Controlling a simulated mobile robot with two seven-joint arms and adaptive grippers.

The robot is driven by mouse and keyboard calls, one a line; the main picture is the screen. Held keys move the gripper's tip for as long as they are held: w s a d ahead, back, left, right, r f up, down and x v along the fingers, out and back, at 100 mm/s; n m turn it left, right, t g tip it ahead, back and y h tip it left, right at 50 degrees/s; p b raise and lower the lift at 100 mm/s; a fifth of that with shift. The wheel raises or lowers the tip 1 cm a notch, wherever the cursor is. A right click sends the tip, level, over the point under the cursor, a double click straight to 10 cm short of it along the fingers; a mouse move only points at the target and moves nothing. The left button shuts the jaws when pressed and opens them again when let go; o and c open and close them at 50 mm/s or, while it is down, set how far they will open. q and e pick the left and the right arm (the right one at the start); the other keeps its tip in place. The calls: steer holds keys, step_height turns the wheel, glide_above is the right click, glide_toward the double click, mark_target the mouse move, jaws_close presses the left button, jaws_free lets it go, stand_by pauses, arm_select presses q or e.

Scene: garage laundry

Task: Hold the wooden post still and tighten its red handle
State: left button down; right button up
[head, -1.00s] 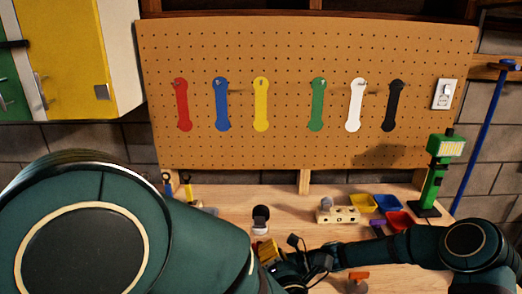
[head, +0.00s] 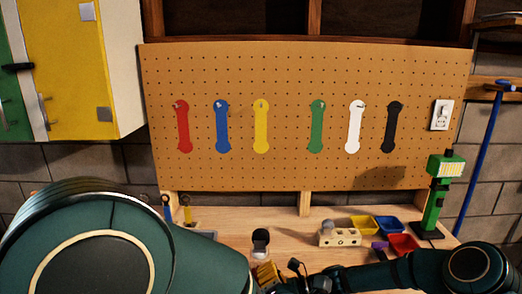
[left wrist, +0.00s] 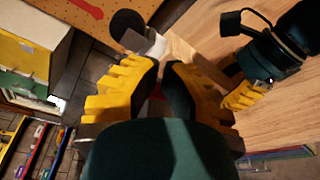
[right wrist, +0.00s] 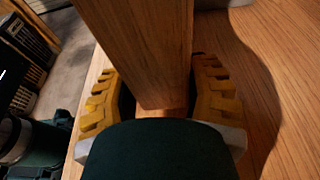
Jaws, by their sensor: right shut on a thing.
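The wooden post (right wrist: 140,50) stands between the fingers of my right gripper (right wrist: 160,100) in the right wrist view, and that gripper is shut on it. The left wrist view shows the yellow fingers of my left gripper (left wrist: 163,72) with a narrow gap between their tips. A small dim reddish patch shows in that gap; I cannot tell whether it is the red handle. My left gripper is low in the head view (head: 268,277), close to my right gripper, which also shows at the right of the left wrist view (left wrist: 250,92).
A black-topped white object (head: 260,241) stands on the wooden bench (head: 290,222). A wooden block with holes (head: 340,238), yellow, blue and red bins (head: 403,244) and a green lamp-like device (head: 435,205) stand at right. The pegboard (head: 290,170) rises behind.

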arm_select(q)
steer(key=shift+a+f, duration=0.25)
steer(key=shift+f, duration=0.1)
stand_by(0.5)
steer(key=shift+d+f, duration=0.5)
steer(key=shift+f, duration=0.05)
stand_by(0.5)
steer(key=shift+d+f, duration=0.15)
steer(key=shift+f, duration=0.15)
steer(key=shift+f, duration=0.35)
steer(key=shift+d, duration=0.1)
steer(key=a+v, duration=0.1)
steer(key=v, duration=0.4)
steer(key=shift+s+d+f, duration=0.2)
steer(key=shift+s+d, duration=0.1)
steer(key=shift+s, duration=0.25)
stand_by(0.5)
